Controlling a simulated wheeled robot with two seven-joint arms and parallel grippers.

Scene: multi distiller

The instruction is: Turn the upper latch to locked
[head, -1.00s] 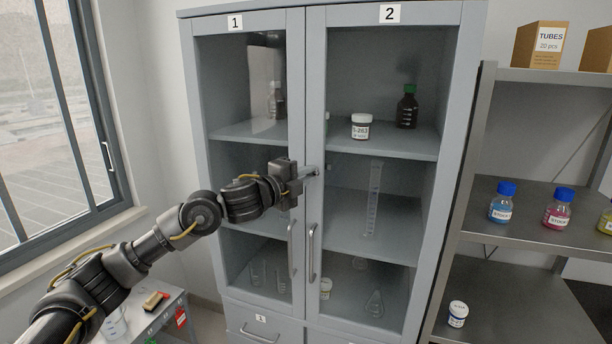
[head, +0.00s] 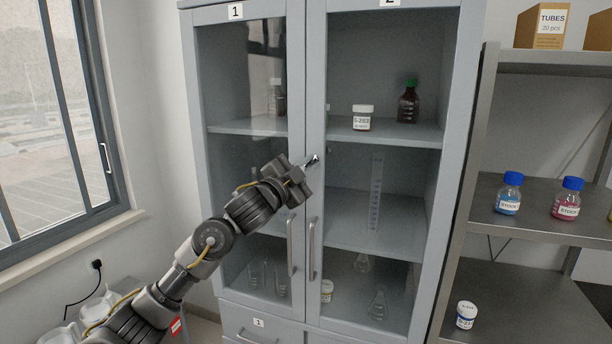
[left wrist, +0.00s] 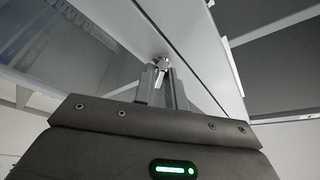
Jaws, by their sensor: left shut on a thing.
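The upper latch (head: 315,158) is a small metal lever on the frame of the grey cabinet's right-hand door, beside the seam between the two doors. My left gripper (head: 307,163) reaches it from the left and is shut on it, tilted up to the right. In the left wrist view, the metal latch (left wrist: 160,66) shows between the two fingers (left wrist: 160,84) against the door frame. The gripper hides part of the latch in the head view. My right gripper is out of view.
Both glass doors of the cabinet (head: 314,70) look closed, with handles (head: 311,248) below the latch. A metal shelf (head: 540,210) with bottles stands at right, and a window (head: 75,110) is at left. Open space lies in front of the cabinet.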

